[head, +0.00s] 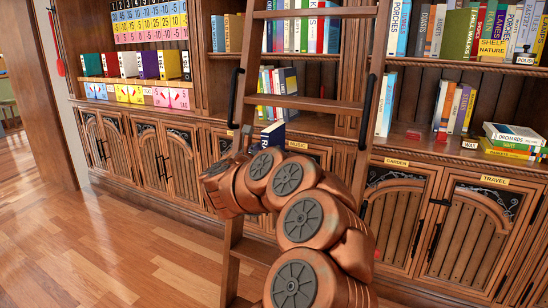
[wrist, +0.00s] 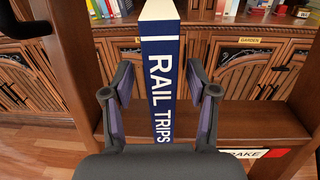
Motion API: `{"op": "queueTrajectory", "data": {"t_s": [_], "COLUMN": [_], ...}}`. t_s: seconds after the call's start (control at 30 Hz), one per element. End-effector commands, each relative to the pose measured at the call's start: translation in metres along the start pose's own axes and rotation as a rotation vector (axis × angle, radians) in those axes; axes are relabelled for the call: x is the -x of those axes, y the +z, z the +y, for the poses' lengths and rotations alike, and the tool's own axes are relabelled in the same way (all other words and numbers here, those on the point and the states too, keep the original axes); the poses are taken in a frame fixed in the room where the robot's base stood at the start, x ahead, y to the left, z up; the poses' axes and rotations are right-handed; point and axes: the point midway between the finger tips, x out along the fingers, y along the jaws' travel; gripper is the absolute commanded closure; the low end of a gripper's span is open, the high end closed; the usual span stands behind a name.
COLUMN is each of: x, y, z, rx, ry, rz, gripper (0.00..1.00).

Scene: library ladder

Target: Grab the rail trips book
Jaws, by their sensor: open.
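The rail trips book (wrist: 161,85) is dark blue with white lettering on its spine and a cream page edge on top. In the wrist view it stands upright, spine toward me, between the two fingers of my gripper (wrist: 160,95). The gripper is open, with a visible gap on each side of the spine. The book's lower end is hidden behind the gripper body.
The wooden ladder (head: 242,75) stands before the bookcase, its side rails flanking the book. A ladder step (wrist: 262,122) lies at right in the wrist view, with a partly hidden label reading "RAKE" (wrist: 245,154). Cabinets (head: 400,215) stand behind. Open floor (head: 110,235) is at left.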

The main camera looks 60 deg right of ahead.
Motion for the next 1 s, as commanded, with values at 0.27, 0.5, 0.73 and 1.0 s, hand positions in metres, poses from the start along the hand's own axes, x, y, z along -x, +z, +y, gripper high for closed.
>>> {"op": "queueTrajectory", "data": {"t_s": [0.27, 0.5, 0.73, 1.0], "x": [-0.016, -0.044, -0.059, -0.059], "y": [0.005, 0.01, 0.011, 0.011], "z": [-0.002, -0.003, -0.003, -0.002], "rx": [-0.003, 0.001, -0.003, -0.003], "ry": [-0.005, -0.004, -0.002, -0.001], "rz": [-0.004, -0.003, -0.003, -0.002], "gripper": [0.42, 0.42, 0.42, 0.5]}}
